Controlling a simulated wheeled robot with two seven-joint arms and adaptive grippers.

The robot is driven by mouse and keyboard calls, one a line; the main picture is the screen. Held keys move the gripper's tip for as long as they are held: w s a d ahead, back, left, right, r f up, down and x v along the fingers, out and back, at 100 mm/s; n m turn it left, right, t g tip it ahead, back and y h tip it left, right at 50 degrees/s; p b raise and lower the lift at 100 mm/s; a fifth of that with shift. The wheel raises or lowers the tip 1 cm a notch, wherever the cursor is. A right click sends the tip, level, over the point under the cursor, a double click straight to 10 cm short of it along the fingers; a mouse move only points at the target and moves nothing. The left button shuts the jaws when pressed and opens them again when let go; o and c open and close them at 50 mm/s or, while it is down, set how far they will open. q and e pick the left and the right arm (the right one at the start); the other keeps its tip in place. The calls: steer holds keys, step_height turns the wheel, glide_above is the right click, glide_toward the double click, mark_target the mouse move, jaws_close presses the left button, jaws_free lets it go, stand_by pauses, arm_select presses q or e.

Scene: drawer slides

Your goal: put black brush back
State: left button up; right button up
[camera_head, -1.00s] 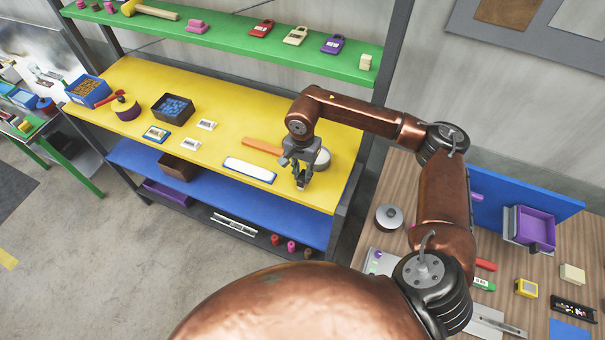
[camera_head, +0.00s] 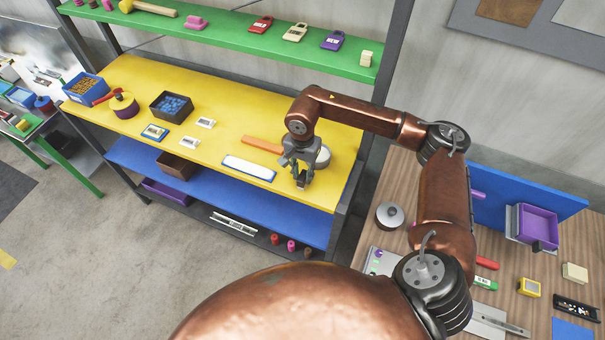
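My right gripper (camera_head: 301,181) is over the right end of the yellow shelf (camera_head: 222,153), pointing down. Its fingers are small and dark, and I cannot tell whether they are open or shut on something. I cannot make out a black brush for certain; it may be hidden by the gripper. A white and blue flat item (camera_head: 248,169) lies at the shelf's front edge. My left gripper is not in view.
A blue bin (camera_head: 86,88), a black bin with blue pieces (camera_head: 171,106) and small cards stand farther left on the yellow shelf. The green shelf (camera_head: 222,32) is above, the blue shelf (camera_head: 225,196) below. A wooden table (camera_head: 407,178) stands right.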

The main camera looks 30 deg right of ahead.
steer(key=shift+o, duration=0.6)
steer(key=o, duration=0.4)
steer(key=shift+o, duration=0.2)
steer(key=shift+c, duration=0.7)
steer(key=shift+c, duration=0.8)
steer(key=shift+r+p, duration=0.9)
steer(key=shift+r, duration=1.6)
